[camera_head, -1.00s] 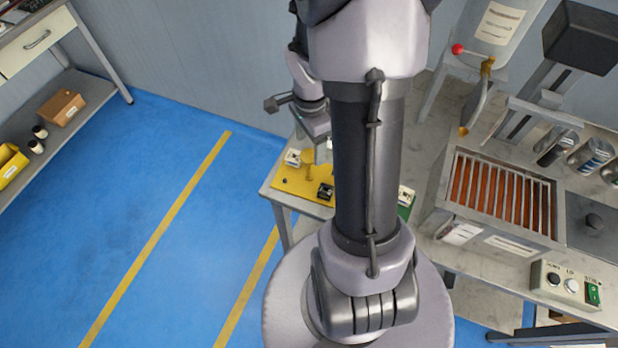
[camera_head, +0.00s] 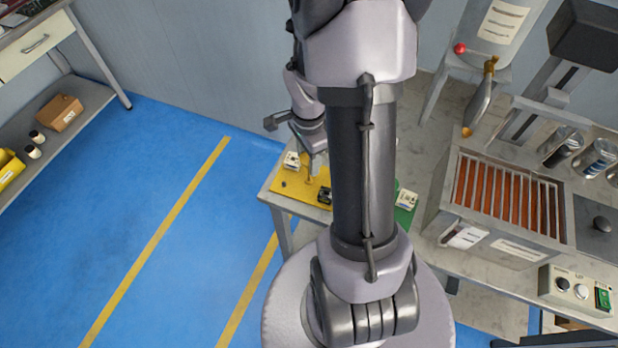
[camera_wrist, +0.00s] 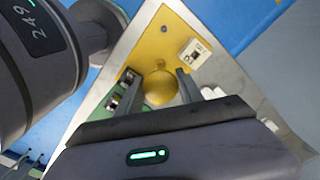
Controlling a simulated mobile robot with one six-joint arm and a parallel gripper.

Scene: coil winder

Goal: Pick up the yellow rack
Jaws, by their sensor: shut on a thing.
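The yellow rack (camera_head: 289,190) is a flat yellow plate with an upright yellow handle. It lies on a small light table and is partly hidden behind my arm in the head view. In the wrist view the rack (camera_wrist: 148,53) shows its round yellow knob between my fingers. My gripper (camera_wrist: 160,87) is shut on this knob, with one finger on each side. In the head view my gripper (camera_head: 314,162) is down at the handle. The rack appears to rest on the table; I cannot tell any gap.
A white block (camera_head: 291,160) and a black part (camera_head: 325,195) are on the rack. A green board (camera_head: 405,215) with a white block lies right of it. A bench with a slatted orange unit (camera_head: 507,197) stands further right. Blue floor (camera_head: 130,200) is clear at left.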

